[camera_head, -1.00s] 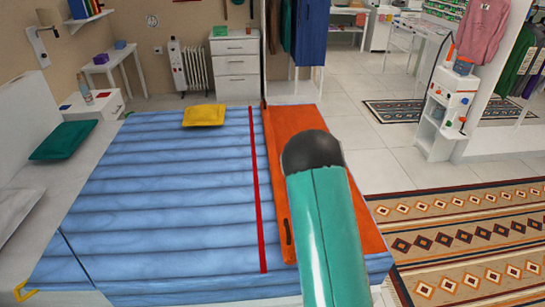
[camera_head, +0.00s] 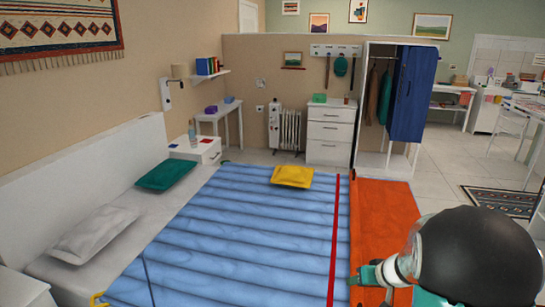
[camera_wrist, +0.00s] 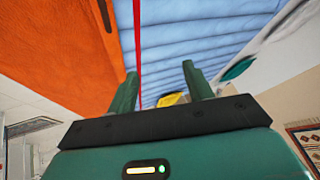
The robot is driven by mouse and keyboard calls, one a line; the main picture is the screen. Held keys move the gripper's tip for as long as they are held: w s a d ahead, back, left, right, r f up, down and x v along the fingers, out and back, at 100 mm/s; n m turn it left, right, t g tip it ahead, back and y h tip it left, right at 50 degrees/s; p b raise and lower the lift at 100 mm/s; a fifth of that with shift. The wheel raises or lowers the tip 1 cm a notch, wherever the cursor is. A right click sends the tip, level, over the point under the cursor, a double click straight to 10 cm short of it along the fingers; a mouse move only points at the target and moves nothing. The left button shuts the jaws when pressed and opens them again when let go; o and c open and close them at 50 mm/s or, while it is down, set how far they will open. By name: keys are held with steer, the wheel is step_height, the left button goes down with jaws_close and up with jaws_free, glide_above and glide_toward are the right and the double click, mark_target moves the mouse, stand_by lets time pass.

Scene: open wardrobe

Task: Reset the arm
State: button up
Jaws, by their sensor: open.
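My arm's dark rounded joint fills the lower right of the head view, over the orange end of the bed. My gripper (camera_wrist: 160,74) shows in the wrist view as two green fingers standing apart, with nothing between them. The wrist picture is upside down, with the blue bed cover (camera_wrist: 215,28) and orange cover (camera_wrist: 65,50) at its top. In the head view, I cannot tell the fingers clearly among the teal and white parts at the lower right.
The bed's blue cover (camera_head: 235,235) carries a yellow cushion (camera_head: 292,177); a green pillow (camera_head: 165,175) lies near the headboard. A wardrobe (camera_head: 373,130) with an open blue door (camera_head: 413,92) stands behind. White drawers (camera_head: 330,133) are beside it. Clear floor (camera_head: 440,180) lies at the right.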

steer(key=s+a+r+n+g+y, duration=0.1)
steer(key=s+a+r, duration=1.05)
steer(key=r, duration=0.35)
steer(key=s+r+m+h, duration=0.1)
steer(key=s+r+h, duration=0.3)
steer(key=s, duration=1.1)
steer(key=shift+s+d+r, duration=0.3)
steer(key=shift+d+r, duration=0.1)
steer(key=shift+r, duration=0.3)
steer(key=shift+c, duration=0.2)
steer(key=shift+c, duration=1.2)
steer(key=shift+a, duration=0.15)
